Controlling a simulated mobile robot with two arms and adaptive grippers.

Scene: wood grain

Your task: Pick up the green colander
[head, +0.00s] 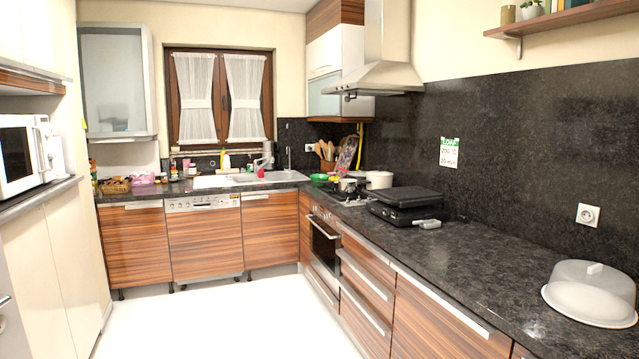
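A small bright green item (319,176) sits on the dark countertop (490,262) at the far corner, between the sink (245,180) and the stove. It looks like a shallow bowl and may be the green colander. It is too small to make out any holes. Neither of my grippers shows in the head view.
Pots (378,180) stand on the stove right of the green item. A black grill (405,205) and a white cake dome (593,290) sit nearer on the right counter. A microwave (22,155) is at left. The white floor (235,320) between the cabinets is clear.

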